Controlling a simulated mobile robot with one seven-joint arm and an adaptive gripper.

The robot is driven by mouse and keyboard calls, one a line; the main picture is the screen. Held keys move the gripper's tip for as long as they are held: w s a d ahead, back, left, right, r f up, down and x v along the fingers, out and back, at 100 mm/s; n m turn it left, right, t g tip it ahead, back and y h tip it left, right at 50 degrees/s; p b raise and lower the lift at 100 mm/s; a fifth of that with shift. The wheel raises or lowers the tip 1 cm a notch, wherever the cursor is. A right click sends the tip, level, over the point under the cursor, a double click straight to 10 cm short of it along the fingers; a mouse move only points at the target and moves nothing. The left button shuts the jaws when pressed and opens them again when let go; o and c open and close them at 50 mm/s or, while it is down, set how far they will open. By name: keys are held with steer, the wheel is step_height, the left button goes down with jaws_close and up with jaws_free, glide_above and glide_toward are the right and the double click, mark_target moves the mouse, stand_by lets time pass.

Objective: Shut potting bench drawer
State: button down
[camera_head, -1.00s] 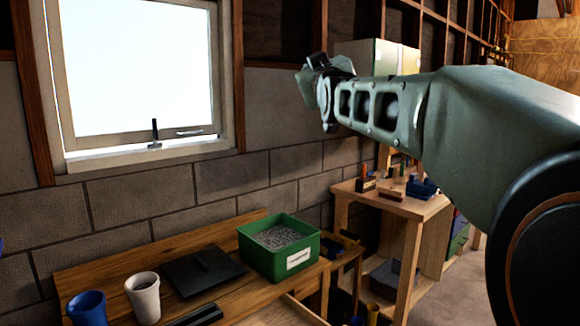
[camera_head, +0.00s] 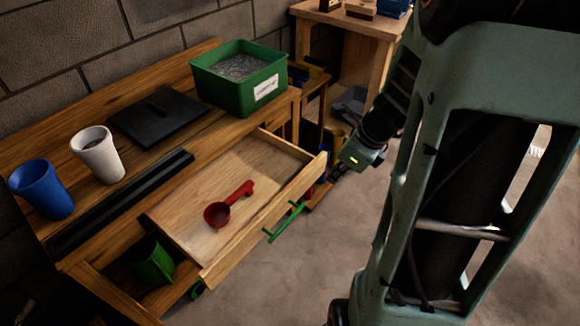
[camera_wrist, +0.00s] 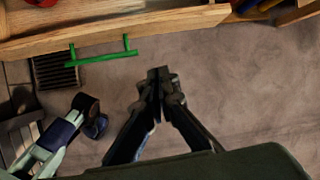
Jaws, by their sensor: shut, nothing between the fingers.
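The potting bench drawer (camera_head: 260,158) is pulled out, with a red scoop (camera_head: 228,205) lying in it. Its front carries a green bar handle (camera_head: 285,222). In the wrist view the drawer front (camera_wrist: 170,27) crosses the top, with the handle (camera_wrist: 100,54) at upper left. My gripper (camera_wrist: 158,74) is shut and empty over the floor, outside the drawer. Its tips point toward the drawer front, right of the handle in that picture, and appear apart from it. In the head view my wrist is beyond the drawer's right end; the fingertips cannot be made out.
A green pot (camera_head: 152,262) sits under the drawer. The floor (camera_head: 300,280) before the drawer is clear.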

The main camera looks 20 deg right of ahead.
steer(key=s+a+f+m, duration=0.1)
steer(key=f, duration=0.1)
steer(key=b, duration=0.4)
glide_above(297, 199)
steer(key=s+d, duration=0.1)
steer(key=s, duration=0.1)
steer(key=shift+y, duration=0.3)
steer(key=shift+w+d+f, duration=0.1)
steer(key=shift+f, duration=2)
steer(key=shift+d+f, duration=0.1)
steer(key=shift+f, duration=1.95)
